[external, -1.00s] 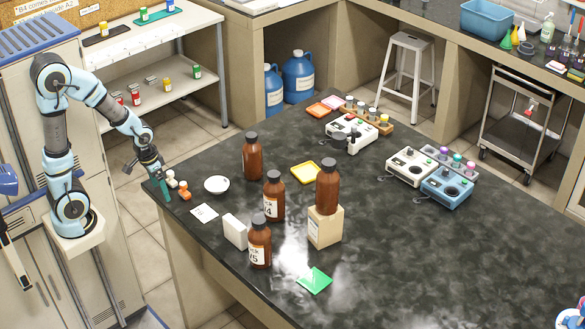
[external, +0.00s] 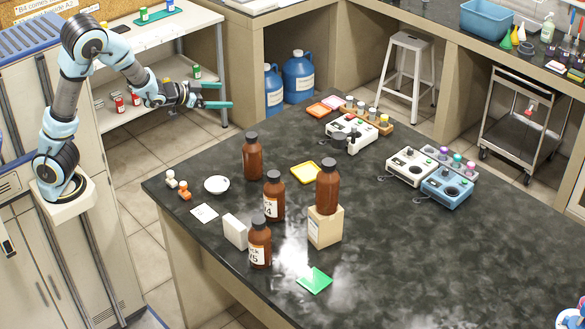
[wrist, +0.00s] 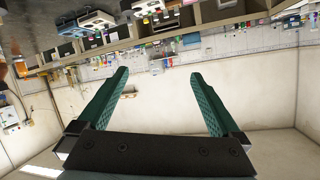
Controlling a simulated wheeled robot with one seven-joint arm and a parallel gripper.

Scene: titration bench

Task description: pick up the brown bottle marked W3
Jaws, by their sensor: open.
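Several brown bottles with black caps stand on the dark bench in the external view. One is at the back left (external: 252,158), with no readable label. One (external: 274,199) has a label ending in 4, and the front one (external: 260,245) has a label ending in 5. Another (external: 327,188) stands on a beige box (external: 325,228), its label not visible. I cannot read W3 on any bottle. My gripper (external: 226,95) is open and empty, raised beyond the bench's left end, well apart from the bottles. Its green fingers (wrist: 158,75) are spread in the wrist view.
A white block (external: 235,231) stands beside the front bottle. A white dish (external: 217,184), a yellow tray (external: 305,172) and a green card (external: 315,280) lie around the bottles. Instruments (external: 410,166) stand farther right.

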